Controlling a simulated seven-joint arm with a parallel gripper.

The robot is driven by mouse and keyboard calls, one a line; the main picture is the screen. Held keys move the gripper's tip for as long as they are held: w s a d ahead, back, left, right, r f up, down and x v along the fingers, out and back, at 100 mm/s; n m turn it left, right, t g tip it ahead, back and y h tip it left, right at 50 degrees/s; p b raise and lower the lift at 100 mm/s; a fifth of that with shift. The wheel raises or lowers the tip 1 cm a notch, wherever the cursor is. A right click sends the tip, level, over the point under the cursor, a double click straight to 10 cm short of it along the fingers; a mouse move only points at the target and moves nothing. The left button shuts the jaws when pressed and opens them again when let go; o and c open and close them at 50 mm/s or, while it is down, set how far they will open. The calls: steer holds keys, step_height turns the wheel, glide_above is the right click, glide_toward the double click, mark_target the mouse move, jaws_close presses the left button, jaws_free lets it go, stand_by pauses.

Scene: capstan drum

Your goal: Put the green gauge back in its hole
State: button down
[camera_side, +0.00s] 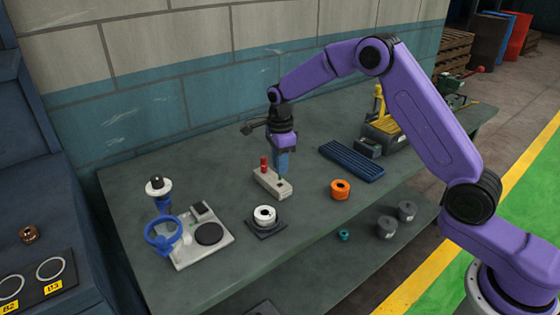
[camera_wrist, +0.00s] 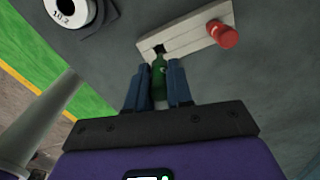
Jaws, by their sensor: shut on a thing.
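My gripper (camera_side: 282,172) points down over the right end of a pale block (camera_side: 267,183). In the wrist view, the blue fingers of my gripper (camera_wrist: 158,70) are shut on the green gauge (camera_wrist: 159,80). In the side view the green gauge is mostly hidden by the fingers.
An orange ring (camera_side: 340,189) and a ribbed blue tray (camera_side: 352,161) lie to the right. A grey fixture (camera_side: 203,240) with a blue ring stands at the left. The bench front is mostly clear.

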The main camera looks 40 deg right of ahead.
mark_target(280, 179)
steer(key=shift+f, duration=2.3)
stand_by(3.2)
stand_by(0.3)
steer(key=c, duration=0.9)
jaws_free()
steer(key=shift+r, duration=0.15)
step_height(280, 179, up, 16)
steer(key=shift+r, duration=0.6)
